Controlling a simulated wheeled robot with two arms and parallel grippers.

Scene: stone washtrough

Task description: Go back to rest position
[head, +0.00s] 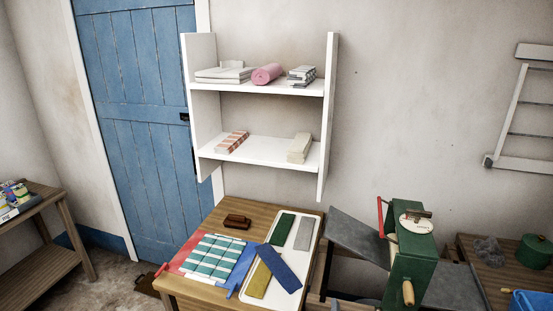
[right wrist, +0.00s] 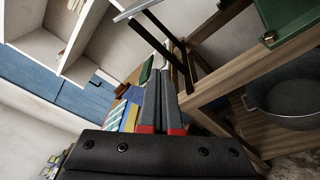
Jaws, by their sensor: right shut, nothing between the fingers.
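My right gripper (right wrist: 160,74) shows in the right wrist view, its two dark fingers with red bands at their bases lying close together. It is shut with nothing between the fingers. Beyond the fingertips the wooden table (right wrist: 126,77) and the cloths on it appear tilted. In the head view I cannot make out the right gripper clearly. My left gripper is in neither view.
In the head view, the wooden table (head: 203,299) bears a white tray (head: 313,232) with folded cloths, a checked cloth (head: 213,256) and a brown block (head: 237,221). A green cranked machine (head: 408,260) stands right of it. A white shelf (head: 262,149) hangs above. A basin (right wrist: 290,104) shows in the wrist view.

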